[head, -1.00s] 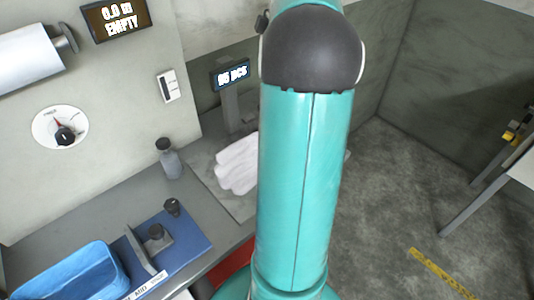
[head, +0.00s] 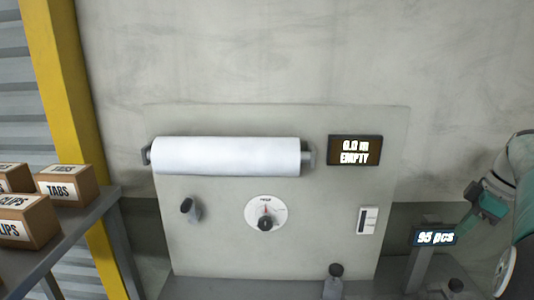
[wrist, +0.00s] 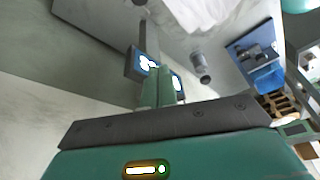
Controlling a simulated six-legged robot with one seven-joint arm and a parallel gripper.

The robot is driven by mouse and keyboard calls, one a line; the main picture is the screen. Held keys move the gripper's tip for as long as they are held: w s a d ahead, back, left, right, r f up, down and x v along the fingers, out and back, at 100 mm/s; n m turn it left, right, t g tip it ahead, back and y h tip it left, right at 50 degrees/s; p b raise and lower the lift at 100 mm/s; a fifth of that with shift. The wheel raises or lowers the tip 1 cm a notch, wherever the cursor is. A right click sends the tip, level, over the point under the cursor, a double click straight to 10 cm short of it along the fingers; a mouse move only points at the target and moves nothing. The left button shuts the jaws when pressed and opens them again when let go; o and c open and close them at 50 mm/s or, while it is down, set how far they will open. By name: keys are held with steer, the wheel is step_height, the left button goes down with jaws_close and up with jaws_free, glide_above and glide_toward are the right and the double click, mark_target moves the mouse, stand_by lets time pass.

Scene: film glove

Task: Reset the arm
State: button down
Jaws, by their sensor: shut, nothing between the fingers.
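My gripper (wrist: 159,72) shows in the wrist view as two green fingers close together, shut with nothing between them. In the head view my teal arm is at the right edge, and the gripper end (head: 466,226) is partly in view near the counter display.
Labelled boxes (head: 66,186) stand on the left shelf.

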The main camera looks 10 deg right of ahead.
steer(key=a+m+h, duration=0.2)
steer(key=a+m, duration=0.2)
steer(key=a, duration=1.7)
steer(key=s+a+f+m+t, duration=0.1)
steer(key=s+a+f+m, duration=0.1)
steer(key=a, duration=0.6)
steer(key=s+a+f+m+t, duration=0.2)
steer(key=s+a+f, duration=0.3)
steer(key=s+a, duration=0.2)
steer(key=shift+s+a+f+m+h, duration=0.15)
steer(key=shift+a+m+h, duration=0.2)
steer(key=shift+a, duration=0.6)
